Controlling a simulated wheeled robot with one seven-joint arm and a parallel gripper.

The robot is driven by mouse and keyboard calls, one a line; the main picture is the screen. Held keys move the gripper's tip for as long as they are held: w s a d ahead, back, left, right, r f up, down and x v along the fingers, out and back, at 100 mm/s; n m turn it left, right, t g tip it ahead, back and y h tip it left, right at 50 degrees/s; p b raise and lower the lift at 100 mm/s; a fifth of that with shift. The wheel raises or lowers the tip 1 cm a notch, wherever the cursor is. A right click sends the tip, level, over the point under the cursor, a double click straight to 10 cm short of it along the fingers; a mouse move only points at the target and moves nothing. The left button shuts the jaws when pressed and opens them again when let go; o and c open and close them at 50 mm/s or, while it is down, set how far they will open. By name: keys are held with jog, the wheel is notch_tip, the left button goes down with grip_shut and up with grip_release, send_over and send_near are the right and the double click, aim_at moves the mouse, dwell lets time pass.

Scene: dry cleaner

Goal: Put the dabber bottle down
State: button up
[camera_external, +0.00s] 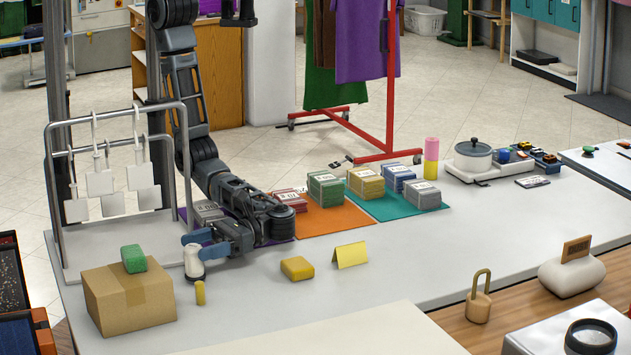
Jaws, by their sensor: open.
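A small white bottle, which looks like the dabber bottle (194,267), stands upright on the grey counter (380,240) at the left. My gripper (194,246) reaches in from the right at the level of the bottle's top. Its two blue fingers are apart, one on the far side of the top and one on the near side. I cannot tell whether either finger touches the bottle. The part of the top behind the near finger is hidden.
A cardboard box (140,305) with a green block (133,259) stands close at left front. A small yellow cylinder (200,293) is just in front of the bottle. A metal rack (90,250) rises behind. A yellow sponge (297,268) and folded card (350,255) lie to the right.

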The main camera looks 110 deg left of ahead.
notch_tip(320, 180, up, 7)
jog(key=a, duration=0.1)
jog(key=shift+w, duration=0.3)
dwell(0.4)
